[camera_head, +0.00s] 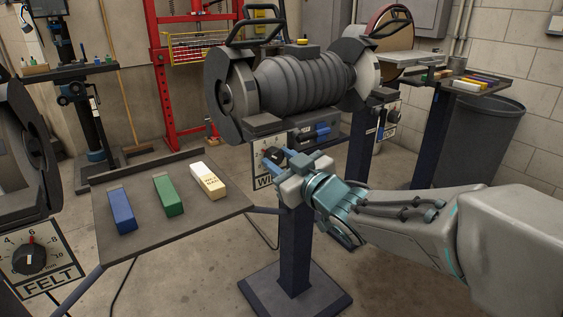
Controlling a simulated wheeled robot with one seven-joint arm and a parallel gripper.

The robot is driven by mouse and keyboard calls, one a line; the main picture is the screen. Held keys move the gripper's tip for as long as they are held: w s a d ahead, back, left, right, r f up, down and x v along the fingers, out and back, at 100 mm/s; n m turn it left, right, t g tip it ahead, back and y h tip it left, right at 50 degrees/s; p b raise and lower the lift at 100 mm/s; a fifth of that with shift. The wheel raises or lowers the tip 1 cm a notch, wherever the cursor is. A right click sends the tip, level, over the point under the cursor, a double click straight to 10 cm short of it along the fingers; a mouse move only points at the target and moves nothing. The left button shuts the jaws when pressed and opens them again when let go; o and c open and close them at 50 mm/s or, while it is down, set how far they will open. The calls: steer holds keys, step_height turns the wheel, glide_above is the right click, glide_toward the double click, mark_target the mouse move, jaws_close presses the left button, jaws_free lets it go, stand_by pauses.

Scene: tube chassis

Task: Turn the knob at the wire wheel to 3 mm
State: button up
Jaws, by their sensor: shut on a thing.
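The bench grinder (303,84) with the wire wheel stands on a dark blue pedestal in the middle. Its white dial plate (260,148) faces me below the motor, with a label starting "WI" partly covered. My gripper (275,160) is at this plate, reaching in from the right, with its blue fingers shut on the black knob (279,156). The fingers and gripper body hide most of the knob and much of the scale. I cannot read the knob's pointer or its setting.
A tray (217,212) at left holds blue, green and pale bars. A second dial with a black knob (29,259), labelled "FELT", is at the lower left. A disc sander (388,45) and a grey bin (480,135) stand at the back right. Open floor lies around the pedestal.

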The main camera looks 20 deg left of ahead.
steer(key=o, duration=1)
steer(key=shift+c, duration=0.2)
steer(key=p+v, duration=0.1)
steer(key=v, duration=1.2)
steer(key=shift+s+d, duration=0.25)
steer(key=shift+s, duration=0.05)
